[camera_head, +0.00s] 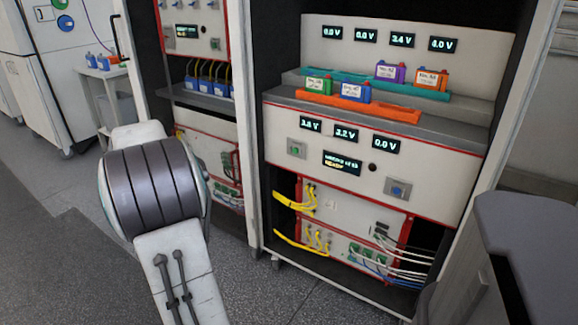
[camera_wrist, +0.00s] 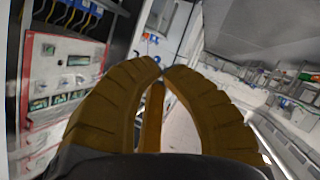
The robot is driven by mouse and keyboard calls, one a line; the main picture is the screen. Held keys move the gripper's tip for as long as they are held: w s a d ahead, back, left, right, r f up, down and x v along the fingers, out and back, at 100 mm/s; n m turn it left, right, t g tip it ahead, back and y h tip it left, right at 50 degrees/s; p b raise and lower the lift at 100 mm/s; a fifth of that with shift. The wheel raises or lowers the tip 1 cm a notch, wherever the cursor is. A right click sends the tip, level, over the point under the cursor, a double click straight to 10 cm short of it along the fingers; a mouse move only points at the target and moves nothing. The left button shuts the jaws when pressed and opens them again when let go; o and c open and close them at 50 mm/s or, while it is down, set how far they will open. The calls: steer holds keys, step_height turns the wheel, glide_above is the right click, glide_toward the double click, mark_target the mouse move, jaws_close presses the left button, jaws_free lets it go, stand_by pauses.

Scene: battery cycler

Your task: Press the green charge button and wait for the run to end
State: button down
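The green charge button (camera_head: 296,149) sits on a small grey plate at the left of the cycler's lower front panel in the head view. A small status display (camera_head: 342,163) with unreadable text is to its right, and a blue button (camera_head: 397,189) is farther right. My gripper (camera_wrist: 160,70) shows in the wrist view with its brown fingers drawn together at the tips and nothing between them. It is out of sight in the head view, where my arm is left of the cycler. The green button is not recognisable in the wrist view, so the gripper appears away from it.
An orange tray (camera_head: 388,113) and a teal tray (camera_head: 453,96) hold green, blue, purple and orange batteries. Voltage displays (camera_head: 403,40) above read 0.0, 0.0, 3.4 and 4.0 V. A second rack (camera_head: 207,125) stands left. A grey counter (camera_head: 535,215) is at right; floor is open in front.

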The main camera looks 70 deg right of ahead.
steer(key=s+d+f+h+b, duration=0.3)
steer(key=d+f+b, duration=0.25)
steer(key=d, duration=0.55)
steer(key=s+d+f+g+h+b, duration=0.2)
steer(key=s+d+f+h+b, duration=0.2)
steer(key=s+d, duration=0.6)
steer(key=s+d+f+g+h+b, duration=0.2)
steer(key=s+d+f+h+b, duration=0.2)
steer(key=s+d+f+b, duration=0.4)
steer(key=s+d+f, duration=0.2)
steer(key=d, duration=0.1)
steer(key=shift+s+d+f+m, duration=0.15)
steer(key=shift+s+f+m, duration=0.05)
steer(key=shift+f+m, duration=0.2)
steer(key=shift+d, duration=0.1)
